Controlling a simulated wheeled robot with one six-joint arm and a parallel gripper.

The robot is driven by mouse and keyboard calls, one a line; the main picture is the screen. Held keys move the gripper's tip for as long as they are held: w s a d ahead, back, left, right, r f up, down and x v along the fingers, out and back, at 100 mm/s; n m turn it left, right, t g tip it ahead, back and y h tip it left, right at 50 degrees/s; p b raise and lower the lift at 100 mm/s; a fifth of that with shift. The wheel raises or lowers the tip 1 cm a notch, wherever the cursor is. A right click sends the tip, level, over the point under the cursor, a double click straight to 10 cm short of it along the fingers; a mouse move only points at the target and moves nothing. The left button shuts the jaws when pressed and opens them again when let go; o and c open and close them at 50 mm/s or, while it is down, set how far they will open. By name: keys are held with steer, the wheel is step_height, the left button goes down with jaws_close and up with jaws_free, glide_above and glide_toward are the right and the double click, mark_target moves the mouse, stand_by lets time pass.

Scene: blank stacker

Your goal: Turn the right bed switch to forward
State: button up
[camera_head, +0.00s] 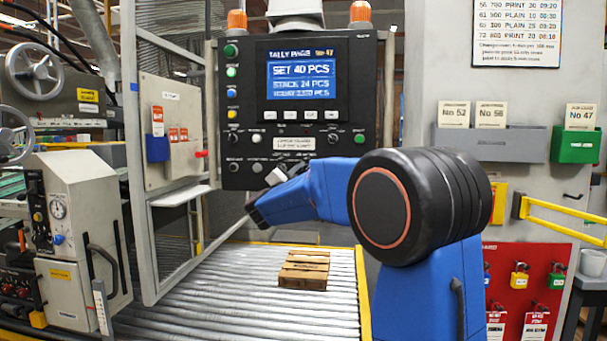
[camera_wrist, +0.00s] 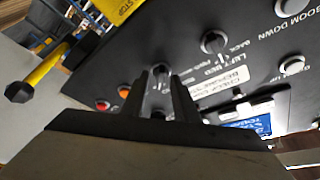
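In the wrist view, the dark control panel (camera_wrist: 120,70) fills much of the picture, tilted. A black rotary knob (camera_wrist: 160,73) shows between the fingertips of my gripper (camera_wrist: 164,78), and its label is hidden or unreadable. The fingers stand apart, and I cannot tell whether they touch the knob. Another black knob (camera_wrist: 213,41) lies up and right, by lettering reading "LEFT BED" and "BACK". No label for the right bed switch is readable. In the head view, my gripper (camera_head: 284,172) is at the panel's lower middle, partly hiding the lower row.
The panel carries a lit screen (camera_head: 303,78) and several buttons. A roller bed (camera_head: 215,290) with a wooden stack (camera_head: 303,270) lies below. A hinged side panel (camera_head: 170,130) stands left.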

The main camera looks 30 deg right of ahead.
steer(key=v, duration=1.7)
steer(key=shift+s+f, duration=0.15)
steer(key=shift+a, duration=0.1)
steer(key=s+a+f+n+t+y, duration=0.25)
steer(key=a+n+t+y, duration=0.4)
steer(key=n+y, duration=0.65)
steer(key=s+a+f+n+g+y, duration=0.4)
steer(key=s+f+g+y, duration=0.15)
steer(key=s+f, duration=0.4)
steer(key=s+d+f+n+g, duration=0.1)
steer(key=s+d+f+g, duration=0.1)
steer(key=s+f, duration=0.4)
steer(key=s+d+f+n+g+h, duration=0.1)
steer(key=s+f+g, duration=0.3)
steer(key=s, duration=0.8)
steer(key=s+d+f+n+g, duration=0.1)
steer(key=s+d+f+g, duration=0.1)
steer(key=s+f, duration=0.5)
steer(key=shift+s+d+f+g+h, duration=0.3)
steer(key=shift+s+g+h, duration=0.1)
steer(key=shift+s, duration=0.7)
